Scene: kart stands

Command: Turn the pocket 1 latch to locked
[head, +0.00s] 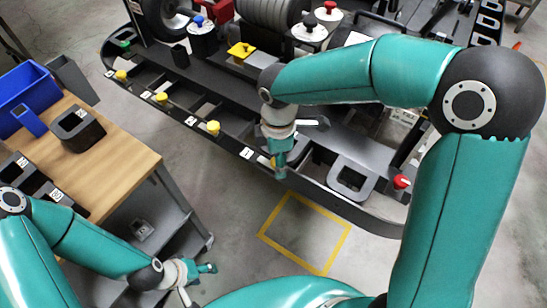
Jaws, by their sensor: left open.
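Yellow latch knobs line the front edge of the dark kart stand, with white number labels beside them. The label reading 1 (247,153) is on the front rim. The yellow knob just right of it, seemingly the pocket 1 latch (273,161), is mostly hidden behind my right gripper (280,172). The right gripper points down at that knob, touching or very close; its fingers overlap, so I cannot tell whether they grip it. The latch's setting cannot be read. My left gripper (203,282) is open and empty, low over the floor beside the workbench.
Other yellow knobs (213,128) stand further left along the rim. A red knob (401,181) is at the stand's right end. A wooden-topped workbench (125,150) with a blue bin (30,95) is at left. A yellow floor square (322,228) lies clear in front.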

